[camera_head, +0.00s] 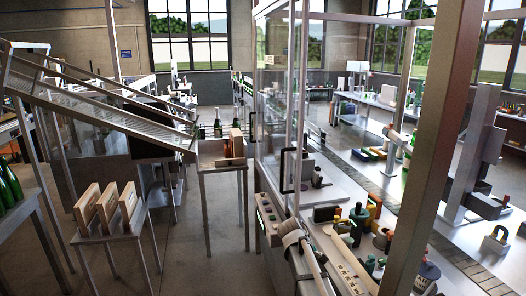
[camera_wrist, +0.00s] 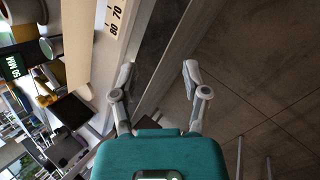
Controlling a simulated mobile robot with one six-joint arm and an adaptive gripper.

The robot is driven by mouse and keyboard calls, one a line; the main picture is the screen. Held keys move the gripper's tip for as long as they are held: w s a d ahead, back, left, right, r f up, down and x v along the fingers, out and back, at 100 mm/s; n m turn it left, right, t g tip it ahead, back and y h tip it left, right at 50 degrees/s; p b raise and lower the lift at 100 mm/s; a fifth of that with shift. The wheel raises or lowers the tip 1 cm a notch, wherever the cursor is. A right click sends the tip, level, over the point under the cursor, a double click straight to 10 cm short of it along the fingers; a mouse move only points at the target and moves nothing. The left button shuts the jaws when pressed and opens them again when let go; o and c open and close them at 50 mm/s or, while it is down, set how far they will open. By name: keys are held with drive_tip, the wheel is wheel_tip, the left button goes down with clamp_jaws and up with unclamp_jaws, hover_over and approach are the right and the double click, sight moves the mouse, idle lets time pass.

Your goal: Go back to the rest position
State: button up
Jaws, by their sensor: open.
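My gripper (camera_wrist: 158,80) shows in the wrist view with its two grey fingers spread apart. It is open and nothing is between the fingers. It hangs beside the edge of a machine bench, with the dark floor to the right in that view. In the head view, part of my arm (camera_head: 305,255) reaches along the front of the bench, and the gripper itself cannot be made out there.
A control box (camera_head: 268,215) and a glazed enclosure (camera_head: 280,100) stand along the bench. Bottles and small parts (camera_head: 358,215) crowd its near end. A small table (camera_head: 222,162), a sloped conveyor (camera_head: 100,105) and wooden boxes (camera_head: 107,208) stand left. The floor (camera_head: 200,265) between is clear.

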drive_tip(key=s+f+m+y, duration=0.1)
drive_tip(key=s+m+y, duration=0.2)
drive_tip(key=s, duration=0.7)
drive_tip(key=s+a+f+m+g+y, duration=0.1)
drive_tip(key=s+f+m+y, duration=0.1)
drive_tip(key=s, duration=0.7)
drive_tip(key=m+y, duration=0.1)
drive_tip(key=m, duration=0.1)
drive_tip(key=shift+s+a+f+m+b, duration=0.2)
drive_tip(key=shift+s+m+b, duration=0.1)
drive_tip(key=shift+s+m, duration=0.1)
